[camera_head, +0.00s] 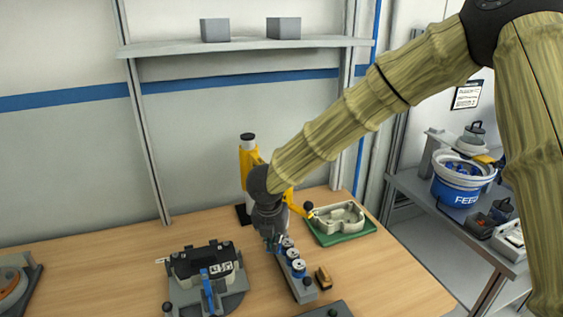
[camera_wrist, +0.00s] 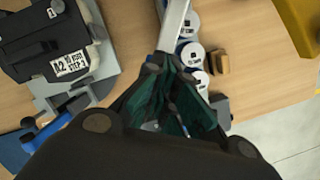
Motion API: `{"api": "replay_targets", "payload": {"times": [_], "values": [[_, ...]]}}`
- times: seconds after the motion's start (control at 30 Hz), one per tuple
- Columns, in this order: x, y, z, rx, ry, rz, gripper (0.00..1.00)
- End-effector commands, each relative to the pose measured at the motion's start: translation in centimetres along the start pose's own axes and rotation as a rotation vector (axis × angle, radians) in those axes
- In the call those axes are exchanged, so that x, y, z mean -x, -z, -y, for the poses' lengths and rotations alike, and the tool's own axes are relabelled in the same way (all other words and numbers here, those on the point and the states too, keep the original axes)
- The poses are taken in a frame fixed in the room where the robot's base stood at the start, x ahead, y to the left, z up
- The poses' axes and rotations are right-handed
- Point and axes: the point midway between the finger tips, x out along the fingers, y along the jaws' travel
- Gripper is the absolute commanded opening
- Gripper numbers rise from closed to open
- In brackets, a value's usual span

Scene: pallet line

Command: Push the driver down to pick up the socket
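A grey rack (camera_head: 303,287) on the wooden bench holds a row of blue-and-white round sockets (camera_head: 298,266). The sockets show just beyond my fingers in the wrist view (camera_wrist: 194,55). My gripper (camera_head: 272,240) points down over the far end of this row; its green-lined fingers fill the middle of the wrist view (camera_wrist: 178,85). A small dark and bluish piece shows between the fingers, but I cannot make out whether it is the driver or whether it is gripped. The gap between the sockets and whatever is at the fingers is hidden.
A black device on a grey fixture with a blue lever (camera_head: 207,290) stands left of the rack. A yellow stand (camera_head: 248,160) is behind my gripper. A green tray with a pale casting (camera_head: 340,222) and a small brown block (camera_head: 323,278) lie to the right.

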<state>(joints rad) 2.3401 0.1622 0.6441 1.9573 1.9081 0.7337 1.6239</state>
Motion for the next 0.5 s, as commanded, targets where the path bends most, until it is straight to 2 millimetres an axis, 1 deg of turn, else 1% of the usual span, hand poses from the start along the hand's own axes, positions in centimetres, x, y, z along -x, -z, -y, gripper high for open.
{"api": "replay_targets", "payload": {"times": [0.1,0.5], "values": [[-0.55,0.18,0.05,0.0,0.001,-0.001,0.0],[-0.7,0.24,0.04,0.0,0.001,-0.002,0.0]]}}
